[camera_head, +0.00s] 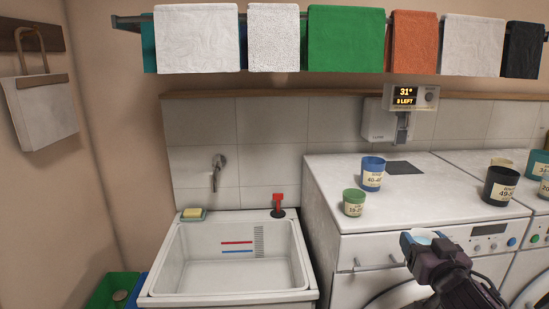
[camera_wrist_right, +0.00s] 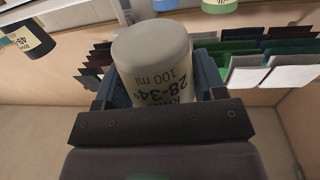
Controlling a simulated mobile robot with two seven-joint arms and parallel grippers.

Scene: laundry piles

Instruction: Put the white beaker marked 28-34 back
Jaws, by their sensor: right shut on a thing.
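My right gripper (camera_head: 425,240) is shut on the white beaker (camera_wrist_right: 155,65) and holds it in front of the washing machine's front edge. In the right wrist view the beaker's label reads 28-34 and 100 ml, upside down in that picture, with a finger (camera_wrist_right: 163,88) on each side. In the head view only the beaker's pale top (camera_head: 424,234) shows between the fingers; the gripper hides the rest. My left gripper is not in view.
On the white machine top (camera_head: 330,175) stand a green beaker (camera_head: 354,203), a blue beaker (camera_head: 372,174) and a black beaker (camera_head: 500,186), near a dark flat square (camera_head: 406,168). A dispenser (camera_head: 400,118) on the wall reads 31° and 3 LEFT. A sink (camera_head: 160,285) stands left.

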